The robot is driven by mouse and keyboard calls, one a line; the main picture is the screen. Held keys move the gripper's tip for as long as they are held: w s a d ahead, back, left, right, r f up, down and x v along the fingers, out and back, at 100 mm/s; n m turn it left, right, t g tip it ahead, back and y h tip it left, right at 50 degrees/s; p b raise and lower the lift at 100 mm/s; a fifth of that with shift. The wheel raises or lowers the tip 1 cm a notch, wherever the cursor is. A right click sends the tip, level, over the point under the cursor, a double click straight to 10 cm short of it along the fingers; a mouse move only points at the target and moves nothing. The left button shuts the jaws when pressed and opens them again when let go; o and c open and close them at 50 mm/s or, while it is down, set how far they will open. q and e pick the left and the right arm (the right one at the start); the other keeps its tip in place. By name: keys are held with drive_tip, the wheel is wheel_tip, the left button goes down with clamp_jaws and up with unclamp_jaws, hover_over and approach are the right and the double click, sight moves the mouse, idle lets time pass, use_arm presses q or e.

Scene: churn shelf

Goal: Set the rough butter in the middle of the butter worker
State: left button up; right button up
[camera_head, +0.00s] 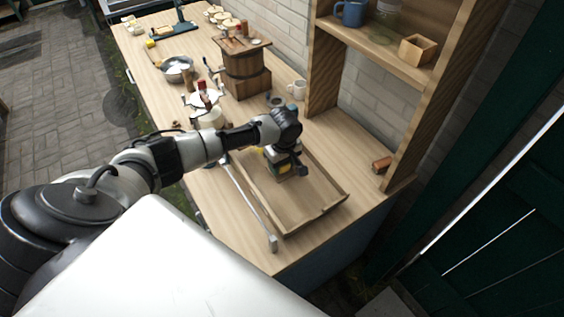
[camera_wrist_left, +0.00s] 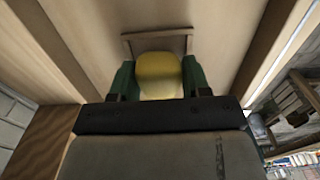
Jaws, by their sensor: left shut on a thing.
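The butter worker (camera_head: 310,213) is a shallow wooden tray with low sides at the near right end of the bench. My left gripper (camera_head: 287,172) is over its far left part, pointing down. It is shut on the rough butter (camera_wrist_left: 158,76), a rounded yellow lump between the green fingers in the left wrist view. A little yellow of the butter shows beside the fingers in the head view. I cannot tell whether the butter touches the tray floor. The near part of the tray is bare. My right gripper is not in view.
A pale bar (camera_head: 247,203) with a grey end runs along the tray's left side. A wooden shelf unit (camera_head: 325,75) stands behind on the right, with a small brown block (camera_head: 382,165) near its foot. A wooden churn (camera_head: 244,70), a white mug (camera_head: 298,89) and a metal bowl (camera_head: 177,67) stand farther back.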

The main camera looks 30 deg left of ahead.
use_arm(q)
drive_tip(key=shift+f, duration=0.4)
drive_tip(key=shift+r+p, duration=0.1)
drive_tip(key=shift+p, duration=0.3)
idle(0.9)
drive_tip(key=o, duration=1)
drive_tip(key=shift+c, duration=0.2)
drive_tip(key=c, duration=0.4)
drive_tip(key=shift+o, duration=0.2)
